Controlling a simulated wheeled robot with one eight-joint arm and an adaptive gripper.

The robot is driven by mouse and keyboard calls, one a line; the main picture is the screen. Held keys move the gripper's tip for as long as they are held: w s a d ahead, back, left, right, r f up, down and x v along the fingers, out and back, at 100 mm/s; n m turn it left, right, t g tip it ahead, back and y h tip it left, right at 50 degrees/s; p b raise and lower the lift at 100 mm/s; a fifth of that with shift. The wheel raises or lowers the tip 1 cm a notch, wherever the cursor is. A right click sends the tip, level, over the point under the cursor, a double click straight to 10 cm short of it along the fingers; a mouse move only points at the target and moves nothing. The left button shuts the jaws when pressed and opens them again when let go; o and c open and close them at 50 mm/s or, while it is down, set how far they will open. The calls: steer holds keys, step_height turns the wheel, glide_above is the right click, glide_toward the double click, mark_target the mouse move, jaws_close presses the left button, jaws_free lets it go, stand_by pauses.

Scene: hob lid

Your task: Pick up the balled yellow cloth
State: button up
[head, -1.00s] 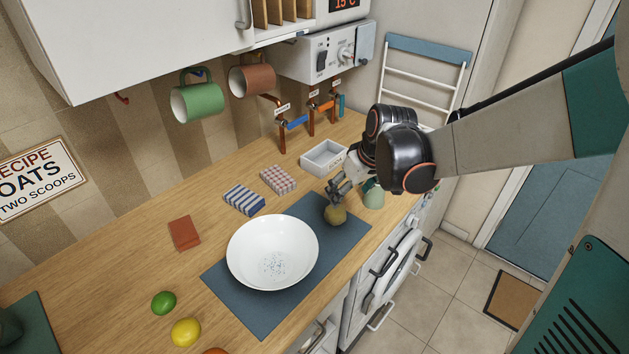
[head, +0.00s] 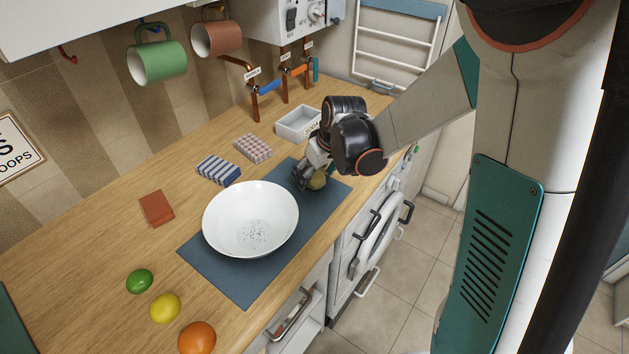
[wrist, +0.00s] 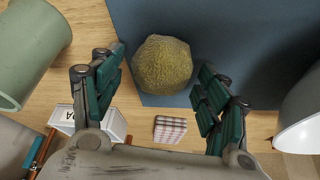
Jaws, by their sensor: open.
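The balled yellow cloth (wrist: 162,64) lies on the blue mat (wrist: 220,50) in the wrist view, near the mat's edge. In the head view the cloth (head: 317,182) shows partly, at the mat's far right end, with my gripper covering some of it. My gripper (wrist: 163,85) is open, its two fingers apart on either side of the cloth in the wrist view. In the head view my gripper (head: 302,174) is low over the mat beside the cloth. I cannot tell whether a finger touches it.
A white bowl (head: 222,215) stands on the mat. Folded checked (head: 253,148) and striped (head: 219,170) cloths and a white tray (head: 285,127) lie behind. Bare wood (head: 90,230) is clear at left.

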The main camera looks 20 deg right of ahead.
steer(key=shift+r, duration=0.1)
steer(key=c, duration=1)
step_height(320, 180, up, 20)
steer(key=p, duration=0.6)
steer(key=shift+p, duration=0.35)
steer(key=shift+o, duration=0.2)
